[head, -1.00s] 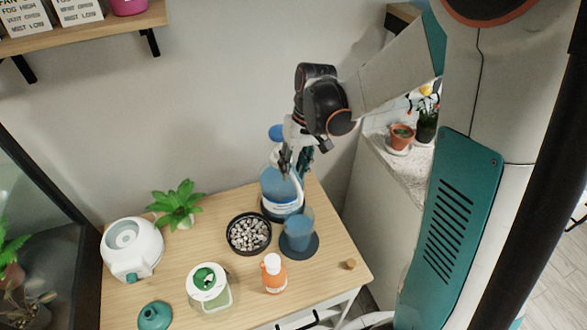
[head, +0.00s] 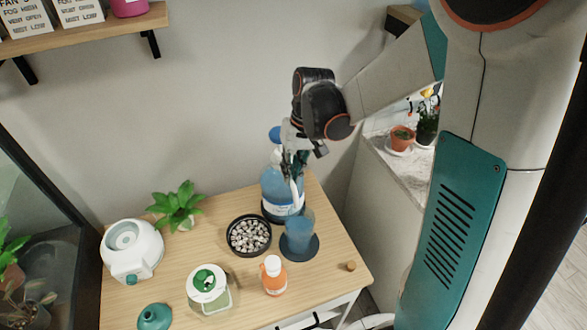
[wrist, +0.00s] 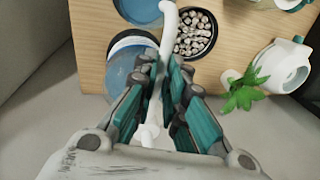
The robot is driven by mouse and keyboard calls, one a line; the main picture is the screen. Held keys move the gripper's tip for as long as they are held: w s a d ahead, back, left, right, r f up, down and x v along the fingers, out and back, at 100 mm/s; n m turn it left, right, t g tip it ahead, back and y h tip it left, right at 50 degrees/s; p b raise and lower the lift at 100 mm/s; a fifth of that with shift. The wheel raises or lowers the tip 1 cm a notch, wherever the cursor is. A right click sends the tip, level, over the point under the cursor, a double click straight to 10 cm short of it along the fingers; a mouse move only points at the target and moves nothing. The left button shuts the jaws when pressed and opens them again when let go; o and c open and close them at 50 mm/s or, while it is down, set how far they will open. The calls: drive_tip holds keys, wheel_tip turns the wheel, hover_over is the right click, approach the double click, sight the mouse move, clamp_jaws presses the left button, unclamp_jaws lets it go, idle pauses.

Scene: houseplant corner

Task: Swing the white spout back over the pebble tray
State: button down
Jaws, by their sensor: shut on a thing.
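The white spout (wrist: 168,38) rises from the pump bottle, a big blue bottle (head: 274,188) at the back right of the table; the bottle also shows in the wrist view (wrist: 122,72). My gripper (head: 292,168) is above the bottle. In the wrist view my gripper (wrist: 162,72) has its fingers closed around the spout. The spout's curved tip lies between the blue cup (wrist: 138,8) and the pebble tray (wrist: 213,42), by the tray's edge. In the head view the round black pebble tray (head: 231,246) stands left of the blue cup (head: 298,236). The fingers partly hide the spout there.
A dark round coaster (head: 312,252) is under the cup. An orange bottle (head: 274,277), a green-lidded jar (head: 209,288), a teal funnel (head: 154,317), a white humidifier (head: 133,248) and a plant (head: 178,203) stand on the table. A small cork (head: 351,266) lies near the right edge.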

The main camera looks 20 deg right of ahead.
drive_tip(key=w+a+m+t+h, duration=0.1)
drive_tip(key=w+a+m, duration=0.3)
drive_tip(key=a+m, duration=0.3)
drive_tip(key=shift+a+m+t+b, duration=0.3)
drive_tip(key=shift+m+t+b, duration=0.15)
drive_tip(key=shift+m, duration=1.65)
drive_tip(key=shift+w, duration=0.15)
drive_tip(key=c, duration=1.7)
unclamp_jaws()
drive_tip(key=shift+o, duration=0.2)
drive_tip(key=shift+r, duration=0.1)
drive_tip(key=v, duration=1.2)
